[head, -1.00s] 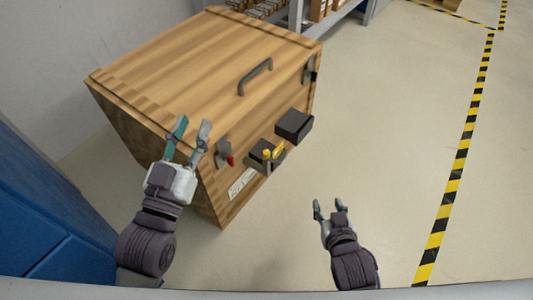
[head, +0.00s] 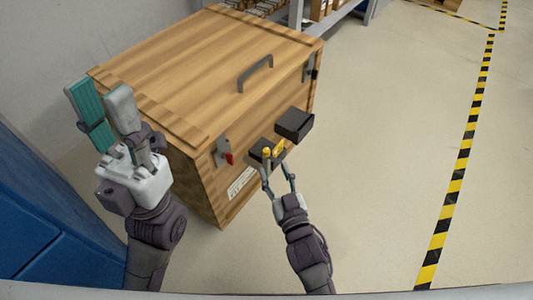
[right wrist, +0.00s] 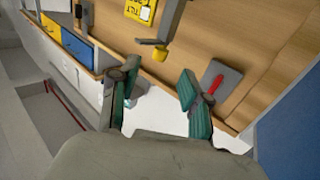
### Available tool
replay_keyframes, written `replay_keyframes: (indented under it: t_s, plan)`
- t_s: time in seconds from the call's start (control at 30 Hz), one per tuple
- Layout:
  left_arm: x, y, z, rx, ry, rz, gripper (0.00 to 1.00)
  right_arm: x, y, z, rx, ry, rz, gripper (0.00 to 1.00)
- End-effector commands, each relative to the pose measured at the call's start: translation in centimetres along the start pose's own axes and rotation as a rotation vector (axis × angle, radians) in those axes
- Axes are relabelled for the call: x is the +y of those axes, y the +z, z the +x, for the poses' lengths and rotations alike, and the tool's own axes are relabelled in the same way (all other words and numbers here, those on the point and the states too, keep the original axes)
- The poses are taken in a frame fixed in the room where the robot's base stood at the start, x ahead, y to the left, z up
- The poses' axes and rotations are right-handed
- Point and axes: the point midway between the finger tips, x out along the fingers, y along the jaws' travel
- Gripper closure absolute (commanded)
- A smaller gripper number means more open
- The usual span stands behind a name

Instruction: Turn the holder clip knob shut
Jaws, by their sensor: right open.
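The yellow knob (head: 267,152) sits on a grey clip on the front of the wooden box (head: 205,75). In the right wrist view the yellow knob (right wrist: 160,53) is at the end of a grey arm, just beyond my fingertips. My right gripper (head: 277,177) is open and empty, close in front of the knob; it also shows in the right wrist view (right wrist: 158,78). I cannot tell whether a finger touches the knob. My left gripper (head: 99,92) is open and empty, raised at the left of the box.
A yellow tag (right wrist: 141,10) is beside the knob. A red lever (head: 229,158) on a grey latch is left of it, and a dark block (head: 293,125) is right of it. A grey handle (head: 256,74) tops the lid. Blue cabinets (head: 50,220) stand at left. The right floor is clear.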

Motion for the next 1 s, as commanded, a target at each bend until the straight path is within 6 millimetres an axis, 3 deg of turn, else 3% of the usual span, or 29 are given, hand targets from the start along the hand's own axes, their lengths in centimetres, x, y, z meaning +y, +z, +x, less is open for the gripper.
replay_keyframes:
  t_s: [0.1, 0.33, 0.5, 0.8, 1.0]
  plan:
    - [0.0, 0.1, 0.1, 0.029, 0.011, 0.004, 0.65, 0.1, 0.3, 2.8, 0.003, 0.0, -0.002, 0.53]
    - [0.1, 0.3, 0.8, 0.062, 0.026, 0.009, 0.65, 0.0, 0.2, 6.4, 0.0, 0.0, 0.0, 0.53]
    - [0.1, 0.2, 1.1, 0.073, 0.031, 0.01, 0.65, 0.1, 0.1, 7.5, -0.001, 0.001, 0.0, 0.53]
    - [0.1, 0.2, 1.2, 0.074, 0.032, 0.01, 0.65, 0.0, 0.1, 7.6, -0.002, 0.001, 0.001, 0.53]
    - [0.1, 0.3, 1.2, 0.074, 0.032, 0.01, 0.65, 0.1, 0.1, 7.6, -0.002, 0.001, 0.001, 0.86]
